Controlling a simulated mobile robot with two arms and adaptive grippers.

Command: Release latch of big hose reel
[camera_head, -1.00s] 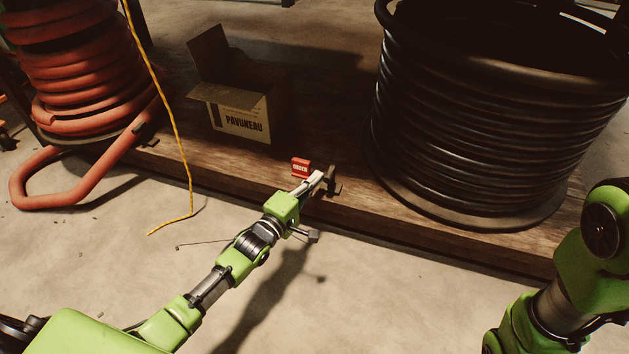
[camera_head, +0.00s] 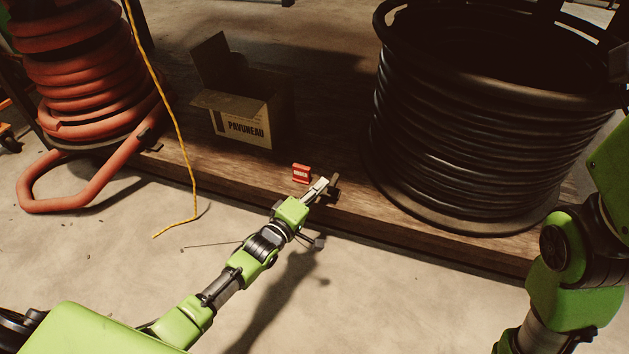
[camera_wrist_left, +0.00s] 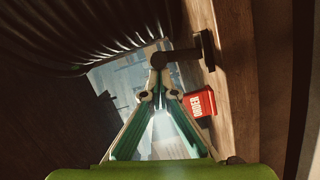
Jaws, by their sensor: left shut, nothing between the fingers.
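The big hose reel (camera_head: 470,120), wound with black hose, stands on the wooden platform. A small dark latch (camera_head: 333,189) sits at the platform's front edge, left of the reel's base. In the left wrist view the latch (camera_wrist_left: 190,50) has a dark arm ending in a rounded end near my fingertips. My left gripper (camera_head: 324,183) is at the latch, its fingers shut with nothing between them. In the left wrist view its fingertips (camera_wrist_left: 157,80) meet just below that rounded end; I cannot tell if they touch it. My right arm shows at the right edge, its gripper out of view.
A small red box (camera_head: 301,174) with white lettering lies beside the latch. An open cardboard box (camera_head: 240,115) stands behind it. A red hose reel (camera_head: 80,75) and a hanging yellow cord (camera_head: 172,115) are at left. The floor in front is clear.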

